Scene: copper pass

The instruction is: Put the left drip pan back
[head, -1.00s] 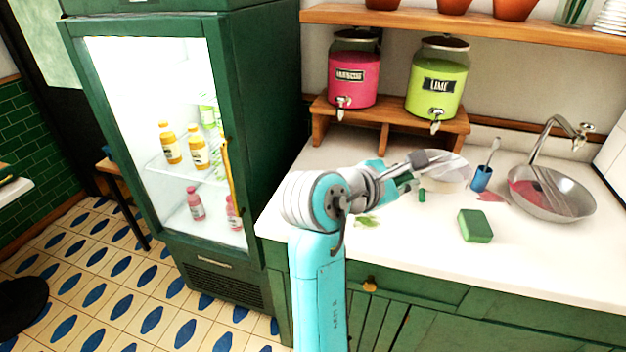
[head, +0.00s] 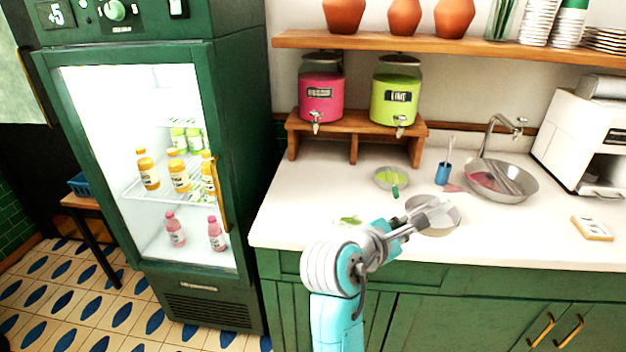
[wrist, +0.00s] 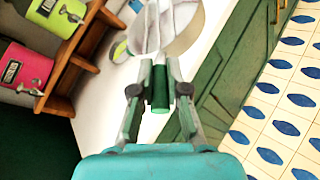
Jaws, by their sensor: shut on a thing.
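My gripper (head: 415,218) is shut on the green handle (wrist: 160,88) of a round grey drip pan (head: 447,219). The pan also shows beyond the fingers in the wrist view (wrist: 187,30). In the head view it appears over the counter's front part; its height above the counter is hard to tell. The pink dispenser (head: 321,98) is on the left and the lime dispenser (head: 396,100) on the right, both on a wooden stand (head: 355,126). A second pan (head: 391,178) with green liquid and a green handle sits on the counter in front of the lime tap.
A blue cup (head: 442,174) with a brush and a sink basin (head: 515,183) stand to the right. The green fridge (head: 240,130) borders the left. A shelf (head: 440,47) runs above.

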